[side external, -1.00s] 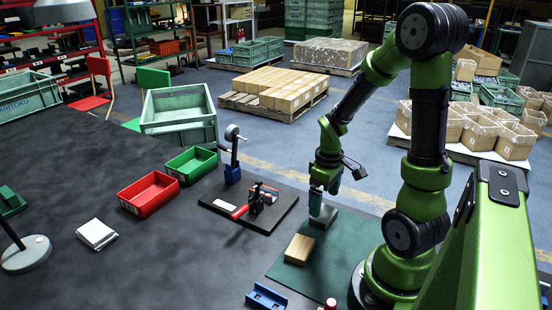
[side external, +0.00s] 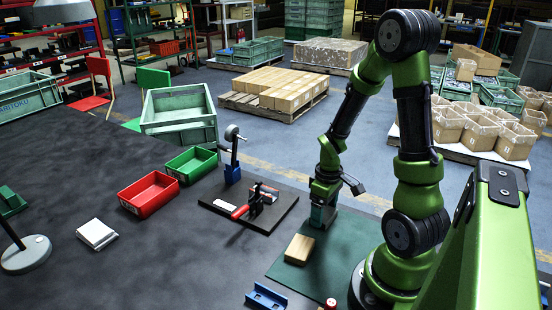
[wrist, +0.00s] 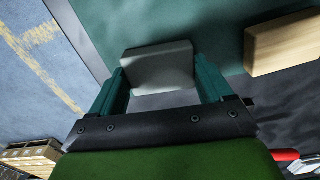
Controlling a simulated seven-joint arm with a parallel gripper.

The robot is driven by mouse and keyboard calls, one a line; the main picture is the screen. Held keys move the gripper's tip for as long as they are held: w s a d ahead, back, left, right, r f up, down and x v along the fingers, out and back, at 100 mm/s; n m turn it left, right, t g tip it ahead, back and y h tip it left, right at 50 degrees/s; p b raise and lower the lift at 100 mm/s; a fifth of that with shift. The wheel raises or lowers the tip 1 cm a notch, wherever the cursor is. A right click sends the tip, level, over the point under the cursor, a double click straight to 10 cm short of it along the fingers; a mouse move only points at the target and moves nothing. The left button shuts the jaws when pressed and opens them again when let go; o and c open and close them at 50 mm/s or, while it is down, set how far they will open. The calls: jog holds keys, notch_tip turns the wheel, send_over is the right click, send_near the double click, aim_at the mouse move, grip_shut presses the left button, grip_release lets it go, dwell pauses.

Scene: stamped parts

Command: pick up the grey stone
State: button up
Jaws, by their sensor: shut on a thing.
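The grey stone (wrist: 158,67) is a pale grey block between the two teal fingers of my gripper (wrist: 160,85) in the wrist view. A finger lies along each side of it. In the side external view my gripper (side external: 322,215) is low over the far part of the green mat (side external: 340,250), and it mostly hides the stone there. My gripper is shut on the stone. I cannot tell whether the stone still touches the mat.
A wooden block (side external: 299,249) lies on the mat close by; it also shows in the wrist view (wrist: 285,42). A black board with a red-handled clamp (side external: 256,200) is to the left. Red (side external: 149,192) and green (side external: 191,165) bins stand farther left. A blue bracket (side external: 266,297) lies in front.

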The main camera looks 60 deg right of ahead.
notch_tip(320, 180, up, 10)
jog(key=o, duration=0.7)
jog(key=c, duration=0.4)
jog(key=w+n, duration=1.6)
jog(key=n, duration=0.3)
jog(key=shift+c, duration=0.2)
jog(key=shift+w+a+f, duration=0.1)
jog(key=shift+a+f, duration=0.15)
jog(key=shift+f, duration=1.2)
jog(key=shift+a+f, duration=0.2)
jog(key=shift+f, duration=1.25)
